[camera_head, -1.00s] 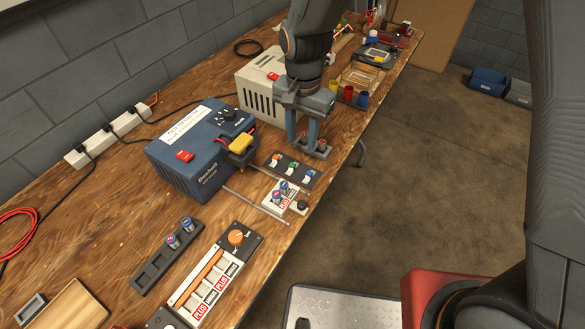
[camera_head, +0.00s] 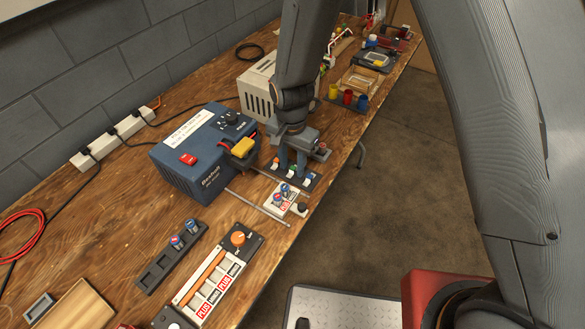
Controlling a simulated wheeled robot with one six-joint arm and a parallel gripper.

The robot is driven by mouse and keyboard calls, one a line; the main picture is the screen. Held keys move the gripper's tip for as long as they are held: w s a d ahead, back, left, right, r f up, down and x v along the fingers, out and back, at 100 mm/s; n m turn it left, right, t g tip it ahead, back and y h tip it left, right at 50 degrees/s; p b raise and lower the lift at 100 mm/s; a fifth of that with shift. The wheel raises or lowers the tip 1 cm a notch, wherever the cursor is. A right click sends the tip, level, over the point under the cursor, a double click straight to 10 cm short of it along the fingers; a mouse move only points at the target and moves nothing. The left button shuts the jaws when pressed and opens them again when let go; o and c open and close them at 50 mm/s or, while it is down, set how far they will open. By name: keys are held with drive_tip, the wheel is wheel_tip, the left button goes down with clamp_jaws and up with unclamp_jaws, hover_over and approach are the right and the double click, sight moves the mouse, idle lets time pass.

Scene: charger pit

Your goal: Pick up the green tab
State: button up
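A dark holder (camera_head: 314,182) near the table's front edge bears a row of small coloured tabs. The green tab (camera_head: 292,168) is in the middle of the row, mostly hidden between my fingers. An orange tab (camera_head: 275,162) shows to its left and a blue tab (camera_head: 306,176) to its right. My gripper (camera_head: 292,170) points down over the holder. Its two fingers stand apart, one on each side of the green tab. I cannot tell whether they touch it.
A white block with blue-capped cells (camera_head: 281,203) lies just in front of the holder. A blue charger box (camera_head: 190,165) with a yellow plug (camera_head: 242,148) stands at left. Small yellow, red and blue cups (camera_head: 348,97) stand behind. A grey rod (camera_head: 257,206) lies on the table.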

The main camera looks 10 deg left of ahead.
clamp_jaws()
idle(0.4)
